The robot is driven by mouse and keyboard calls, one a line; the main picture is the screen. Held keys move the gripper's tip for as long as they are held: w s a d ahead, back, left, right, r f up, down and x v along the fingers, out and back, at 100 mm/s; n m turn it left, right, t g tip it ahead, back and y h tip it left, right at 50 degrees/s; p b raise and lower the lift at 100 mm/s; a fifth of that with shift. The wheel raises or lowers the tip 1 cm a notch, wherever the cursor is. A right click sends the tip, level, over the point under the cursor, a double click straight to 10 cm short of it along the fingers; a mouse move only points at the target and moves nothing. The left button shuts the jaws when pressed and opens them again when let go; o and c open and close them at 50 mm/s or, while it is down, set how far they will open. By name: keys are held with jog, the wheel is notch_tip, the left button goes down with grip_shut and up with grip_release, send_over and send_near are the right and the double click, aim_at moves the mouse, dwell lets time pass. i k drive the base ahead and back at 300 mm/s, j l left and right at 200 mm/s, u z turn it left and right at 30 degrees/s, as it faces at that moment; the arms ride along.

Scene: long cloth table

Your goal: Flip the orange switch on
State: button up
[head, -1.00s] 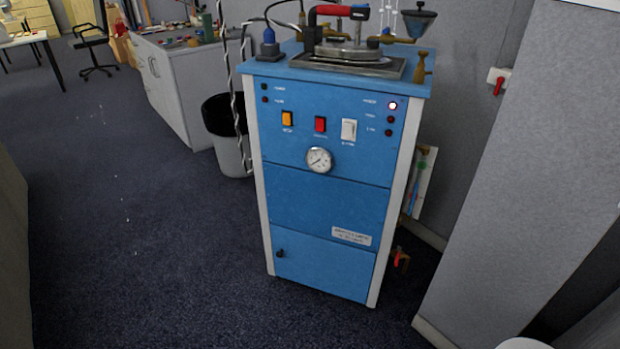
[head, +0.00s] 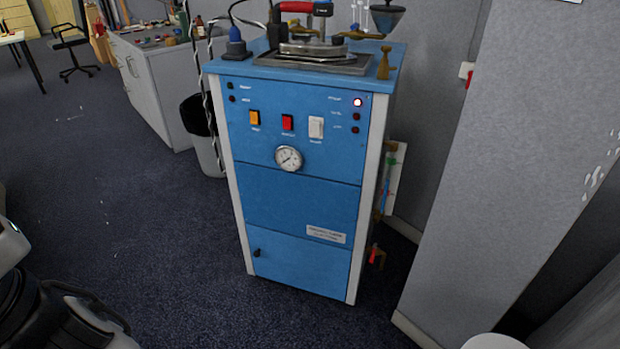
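The orange switch (head: 254,118) is a small rocker on the upper front panel of a blue cabinet (head: 290,215). It is the leftmost in a row, with a red switch (head: 288,123) and a white switch (head: 316,127) to its right. It is too small to tell which way it is tipped. Part of my arm shows at the lower left corner, well left of the cabinet and apart from it. No gripper fingers can be made out in the head view.
A round gauge (head: 288,158) sits below the switches. An iron (head: 314,40) stands on the cabinet top. A waste bin (head: 204,140) and grey drawer unit (head: 160,90) stand left behind. A grey partition (head: 470,170) is close on the right. The carpet in front is clear.

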aim_at(254, 115)
jog(key=i+j+z, duration=0.35)
jog(key=i+j, duration=0.4)
jog(key=i, duration=0.15)
